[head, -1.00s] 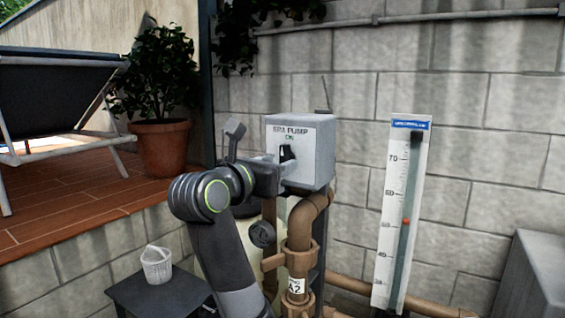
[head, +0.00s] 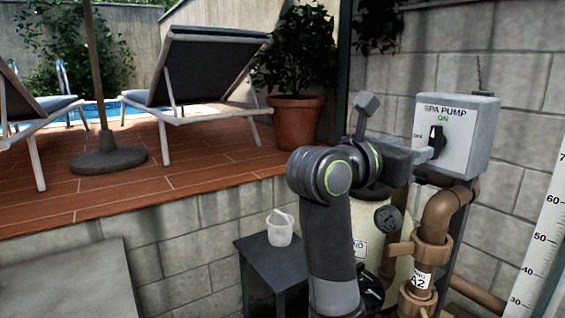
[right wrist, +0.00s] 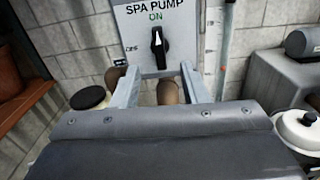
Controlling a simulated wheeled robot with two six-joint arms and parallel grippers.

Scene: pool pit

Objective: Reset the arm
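My right arm (head: 322,205) rises in the middle of the head view. Its gripper (head: 426,154) is in front of the grey spa pump box (head: 472,120). In the right wrist view the two fingers of the right gripper (right wrist: 160,72) stand well apart with nothing between them. The black knob (right wrist: 158,48) on the box face (right wrist: 185,20) shows beyond the fingertips, and its pointer is upright toward ON. The knob (head: 437,141) also shows in the head view, just above the fingertips. Contact with it is not visible. My left gripper is not in view.
Brown pipes (head: 436,215) and a pressure gauge (head: 387,218) are below the box. A tall scale board (head: 543,240) stands right. A raised deck with loungers (head: 208,65) is at left.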

